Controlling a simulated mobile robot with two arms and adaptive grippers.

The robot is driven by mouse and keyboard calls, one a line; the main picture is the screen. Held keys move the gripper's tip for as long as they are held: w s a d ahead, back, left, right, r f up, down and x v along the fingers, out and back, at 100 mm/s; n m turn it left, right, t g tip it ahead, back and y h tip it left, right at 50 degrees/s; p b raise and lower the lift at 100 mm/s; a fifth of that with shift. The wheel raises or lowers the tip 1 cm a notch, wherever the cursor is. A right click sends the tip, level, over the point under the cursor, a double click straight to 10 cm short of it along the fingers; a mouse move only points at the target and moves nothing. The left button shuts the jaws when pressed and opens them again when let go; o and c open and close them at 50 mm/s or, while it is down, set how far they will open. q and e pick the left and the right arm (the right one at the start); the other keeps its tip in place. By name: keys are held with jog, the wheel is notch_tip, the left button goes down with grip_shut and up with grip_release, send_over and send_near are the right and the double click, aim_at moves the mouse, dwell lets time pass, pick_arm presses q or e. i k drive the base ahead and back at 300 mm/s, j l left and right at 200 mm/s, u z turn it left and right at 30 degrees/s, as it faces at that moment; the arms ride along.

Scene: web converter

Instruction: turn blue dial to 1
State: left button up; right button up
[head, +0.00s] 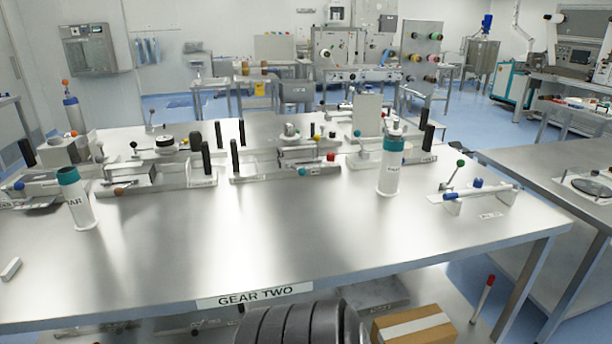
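A small blue knob (478,183) sits on a low white bar fixture (482,194) at the right end of the steel table. It may be the blue dial; its number marks are too small to read. A lever with a green ball (460,163) stands beside it. Neither of my grippers is in view.
White cylinders with teal tops stand at left (78,205) and right (388,175). Upright black handles stand among the fixtures. A cardboard box (413,327) lies below the front edge. Another steel table (550,165) is at right.

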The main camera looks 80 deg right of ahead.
aim_at(478, 182)
jog(key=z, duration=3.85)
